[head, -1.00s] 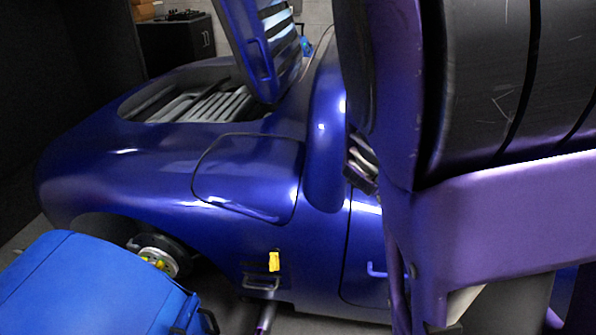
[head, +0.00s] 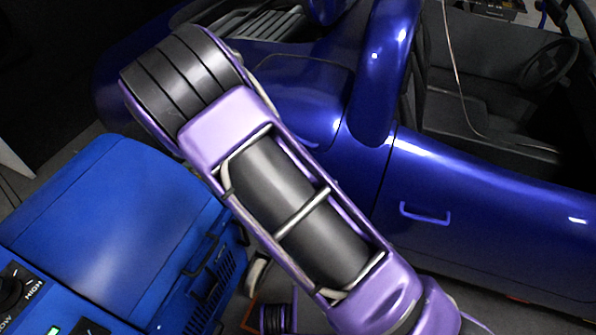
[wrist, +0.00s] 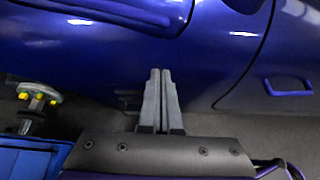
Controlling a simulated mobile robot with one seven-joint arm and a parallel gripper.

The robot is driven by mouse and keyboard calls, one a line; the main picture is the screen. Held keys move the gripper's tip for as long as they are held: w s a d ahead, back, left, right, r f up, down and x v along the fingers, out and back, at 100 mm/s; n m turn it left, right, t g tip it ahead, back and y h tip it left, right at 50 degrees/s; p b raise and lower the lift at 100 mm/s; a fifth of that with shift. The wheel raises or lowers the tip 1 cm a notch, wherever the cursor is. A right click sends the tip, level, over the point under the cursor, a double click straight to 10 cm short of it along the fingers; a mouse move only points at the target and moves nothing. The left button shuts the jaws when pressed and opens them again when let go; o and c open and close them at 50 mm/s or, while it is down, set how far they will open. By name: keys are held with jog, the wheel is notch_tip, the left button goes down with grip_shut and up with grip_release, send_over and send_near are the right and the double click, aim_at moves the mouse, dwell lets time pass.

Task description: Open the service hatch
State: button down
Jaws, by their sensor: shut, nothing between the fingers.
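In the wrist view my gripper (wrist: 160,72) is shut and empty. Its two grey fingers lie side by side and point at the lower blue car body (wrist: 212,65). I cannot tell whether the tips touch it. A small dark fitting (wrist: 128,101) shows on the lower body just left of the fingers, partly hidden by them. A rounded panel outlined by a dark seam is on the fender (head: 312,85) in the head view, partly behind my arm. I cannot tell for sure which part is the service hatch. My fingers are not visible in the head view.
A blue machine with knobs (head: 105,225) stands at the left. The car door has a blue handle (head: 425,215), also seen in the wrist view (wrist: 288,88). A hub with yellow parts (wrist: 38,97) is at the wrist view's left. Grey floor shows below the car.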

jog(key=b+x, duration=0.1)
jog(key=x, duration=0.5)
jog(key=shift+s, duration=0.1)
jog(key=shift+d+r+p, duration=0.1)
jog(key=shift+r+p, duration=0.25)
jog(key=shift+r, duration=1.8)
